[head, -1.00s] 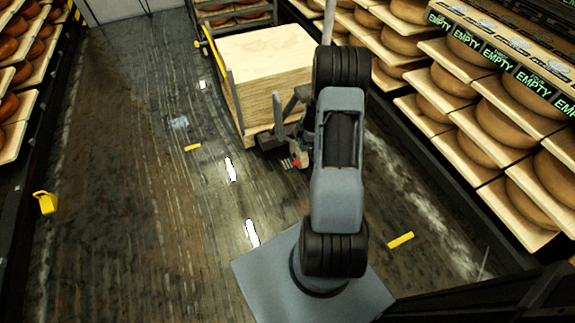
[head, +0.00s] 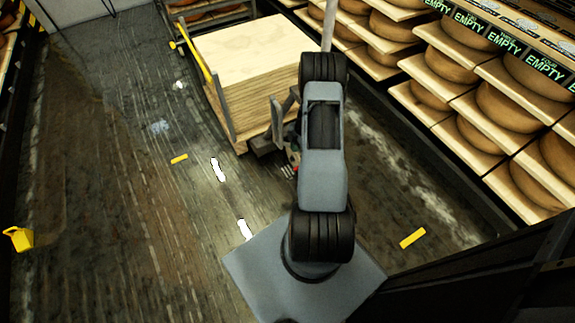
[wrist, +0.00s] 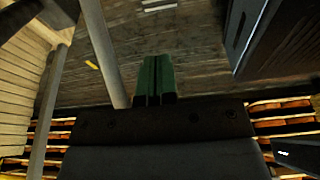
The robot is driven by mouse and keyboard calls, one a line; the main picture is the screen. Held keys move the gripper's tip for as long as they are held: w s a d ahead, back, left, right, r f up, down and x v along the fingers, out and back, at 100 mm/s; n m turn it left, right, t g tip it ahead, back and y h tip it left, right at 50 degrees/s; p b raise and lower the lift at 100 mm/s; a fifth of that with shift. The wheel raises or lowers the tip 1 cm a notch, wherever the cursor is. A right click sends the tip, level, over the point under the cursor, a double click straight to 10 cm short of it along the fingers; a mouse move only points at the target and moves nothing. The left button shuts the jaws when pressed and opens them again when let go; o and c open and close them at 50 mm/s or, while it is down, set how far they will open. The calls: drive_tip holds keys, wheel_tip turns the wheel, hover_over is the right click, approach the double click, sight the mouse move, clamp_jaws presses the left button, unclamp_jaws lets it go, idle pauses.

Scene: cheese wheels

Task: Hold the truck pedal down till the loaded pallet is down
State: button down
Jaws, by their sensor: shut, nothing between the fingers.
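The loaded pallet, a stack of pale boards (head: 250,55), stands on the truck (head: 262,142) left of my arm in the head view. The boards also show at the left edge of the wrist view (wrist: 15,95). The truck's end, with grey uprights and a small red part, is partly hidden by my arm. I cannot make out the pedal, or whether the pallet touches the floor. My gripper (wrist: 154,80) shows green fingers shut together with nothing between them. In the wrist view it is right of two grey posts (wrist: 104,55); in the head view my arm hides it.
Racks of cheese wheels on boards (head: 485,100) line the right side. A yellow object (head: 19,239) is at the left edge. Yellow strips (head: 412,238) mark the dark wet floor (head: 110,190), which is open left of the truck. A dark structure fills the lower right.

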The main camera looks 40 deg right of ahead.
drive_tip(key=b, duration=0.4)
approach(287, 171)
drive_tip(key=x, duration=0.5)
drive_tip(key=shift+s+a+f, duration=0.15)
drive_tip(key=shift+a+f, duration=0.05)
drive_tip(key=shift+a, duration=0.05)
drive_tip(key=shift+f, duration=0.65)
drive_tip(key=shift+b, duration=0.3)
